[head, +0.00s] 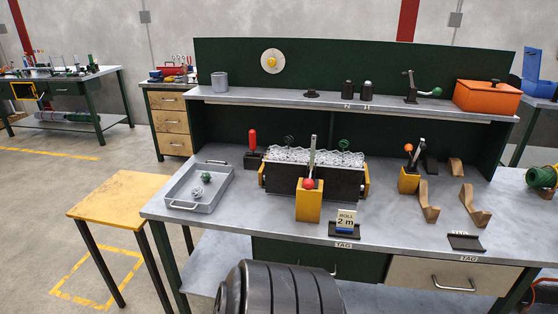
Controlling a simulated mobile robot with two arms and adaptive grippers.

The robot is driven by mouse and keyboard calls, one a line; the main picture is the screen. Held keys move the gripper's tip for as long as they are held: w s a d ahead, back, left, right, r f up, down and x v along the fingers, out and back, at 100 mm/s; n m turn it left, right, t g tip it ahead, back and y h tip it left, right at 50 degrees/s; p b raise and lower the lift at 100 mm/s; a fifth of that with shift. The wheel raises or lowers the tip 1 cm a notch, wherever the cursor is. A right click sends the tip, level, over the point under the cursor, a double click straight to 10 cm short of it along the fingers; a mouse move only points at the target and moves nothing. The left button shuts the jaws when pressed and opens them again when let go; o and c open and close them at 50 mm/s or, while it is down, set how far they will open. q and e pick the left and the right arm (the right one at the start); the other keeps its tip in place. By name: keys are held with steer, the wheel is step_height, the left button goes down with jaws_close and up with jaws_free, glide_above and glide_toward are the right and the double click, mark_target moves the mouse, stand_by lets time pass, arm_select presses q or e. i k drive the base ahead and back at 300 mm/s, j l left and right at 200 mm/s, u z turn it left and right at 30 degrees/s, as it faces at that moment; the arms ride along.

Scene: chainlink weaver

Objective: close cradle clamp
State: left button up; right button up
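A dark cradle (340,182) with yellow end pieces stands on the workbench and holds a bundle of silvery chain-link mesh (300,157). In front of it is a yellow clamp block (309,206) with a red ball knob (309,184) at its top. A grey bar (312,152) stands upright behind the knob, above the mesh. Whether the clamp presses on the mesh I cannot tell. Neither of my grippers shows in the head view.
A second yellow block (408,181) with an orange knob and wooden brackets (429,204) stand at right. A "ROLL 2 m" sign (346,221) stands in front. A shelf (290,97) runs behind.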

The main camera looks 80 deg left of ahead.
mark_target(308, 184)
steer(key=u, duration=2.45)
